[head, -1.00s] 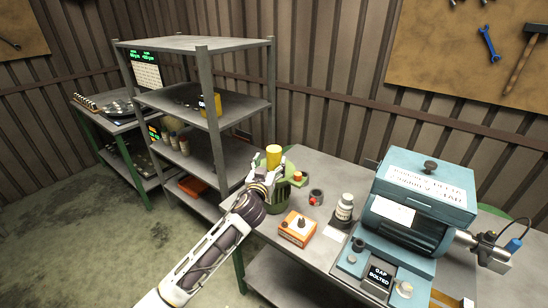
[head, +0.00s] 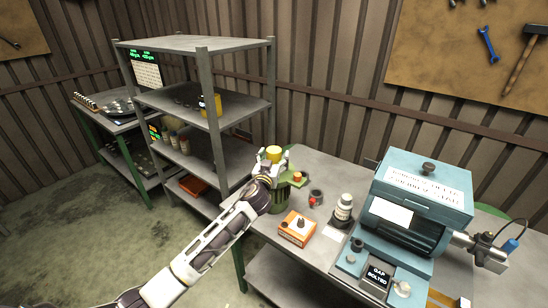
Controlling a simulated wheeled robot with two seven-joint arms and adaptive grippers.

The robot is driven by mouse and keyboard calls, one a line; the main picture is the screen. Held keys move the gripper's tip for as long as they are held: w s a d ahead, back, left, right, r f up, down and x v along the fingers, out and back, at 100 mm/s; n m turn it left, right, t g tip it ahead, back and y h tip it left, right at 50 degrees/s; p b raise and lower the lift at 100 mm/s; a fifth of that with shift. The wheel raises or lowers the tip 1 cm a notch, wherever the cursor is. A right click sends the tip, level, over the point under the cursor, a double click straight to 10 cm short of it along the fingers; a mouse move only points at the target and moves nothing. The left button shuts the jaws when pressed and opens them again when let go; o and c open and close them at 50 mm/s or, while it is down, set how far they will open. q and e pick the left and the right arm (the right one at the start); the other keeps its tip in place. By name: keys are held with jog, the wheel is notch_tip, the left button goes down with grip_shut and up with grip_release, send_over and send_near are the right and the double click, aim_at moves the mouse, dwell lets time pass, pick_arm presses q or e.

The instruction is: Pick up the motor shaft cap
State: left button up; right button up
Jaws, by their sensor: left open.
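My left arm comes up from the lower left and also hides part of the motor. My right gripper is not in view.
A grey metal shelf (head: 190,45) stands close behind on the left.

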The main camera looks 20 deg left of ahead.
pick_arm(q)
jog(key=shift+w, duration=0.1)
dwell(0.4)
jog(key=c, duration=1.1)
